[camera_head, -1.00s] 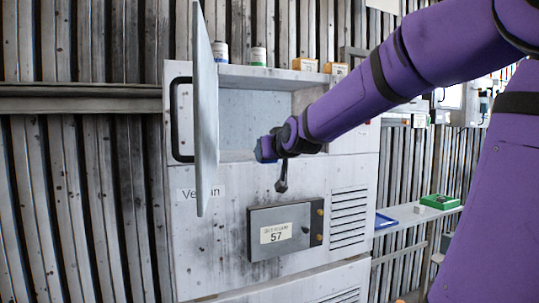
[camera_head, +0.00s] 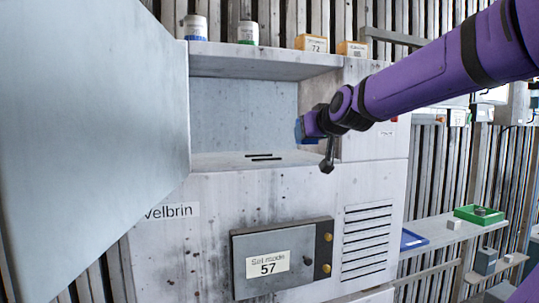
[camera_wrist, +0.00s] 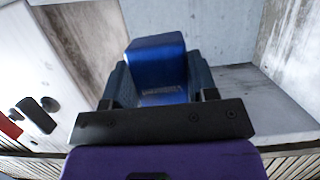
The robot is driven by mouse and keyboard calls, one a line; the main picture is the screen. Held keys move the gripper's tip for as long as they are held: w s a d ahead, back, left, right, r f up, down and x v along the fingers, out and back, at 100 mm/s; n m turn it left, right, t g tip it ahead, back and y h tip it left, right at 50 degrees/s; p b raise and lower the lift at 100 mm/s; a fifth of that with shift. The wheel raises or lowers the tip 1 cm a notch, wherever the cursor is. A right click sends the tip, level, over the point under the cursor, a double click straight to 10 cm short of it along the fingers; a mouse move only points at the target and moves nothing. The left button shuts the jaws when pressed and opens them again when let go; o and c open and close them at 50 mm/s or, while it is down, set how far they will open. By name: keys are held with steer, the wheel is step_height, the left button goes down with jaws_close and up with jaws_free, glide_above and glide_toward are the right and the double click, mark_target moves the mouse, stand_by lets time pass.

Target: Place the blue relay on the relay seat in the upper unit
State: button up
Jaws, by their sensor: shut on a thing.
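The blue relay (camera_wrist: 157,62) is held between the dark fingers of my gripper (camera_wrist: 155,85) in the wrist view. In the head view my gripper (camera_head: 308,128) is at the right side of the upper unit's open compartment (camera_head: 240,115), with only a bit of blue showing. The relay seat (camera_head: 262,157) appears as two dark slots on the compartment floor, left of and below my gripper. The relay is apart from the seat. The seat is not visible in the wrist view.
The open door (camera_head: 90,130) fills the left of the head view. Cans (camera_head: 195,27) and orange boxes (camera_head: 312,43) stand on top of the unit. A lower panel (camera_head: 282,258) reads 57. A side shelf (camera_head: 450,232) holds a green tray (camera_head: 480,214).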

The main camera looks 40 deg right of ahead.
steer(key=w+a, duration=0.1)
steer(key=w, duration=0.3)
steer(key=w+a+f, duration=0.1)
steer(key=w, duration=0.3)
steer(key=w+a, duration=0.1)
steer(key=w, duration=0.3)
steer(key=shift+w+a+f, duration=0.15)
steer(key=shift+w+f, duration=0.05)
steer(key=shift+w+a, duration=0.2)
steer(key=shift+w, duration=0.3)
steer(key=shift+w+a, duration=0.2)
steer(key=shift+w, duration=0.25)
steer(key=shift+w, duration=0.1)
steer(key=shift+w+a+f, duration=0.1)
steer(key=shift+f, duration=1.7)
steer(key=shift+f, duration=0.1)
steer(key=o, duration=1)
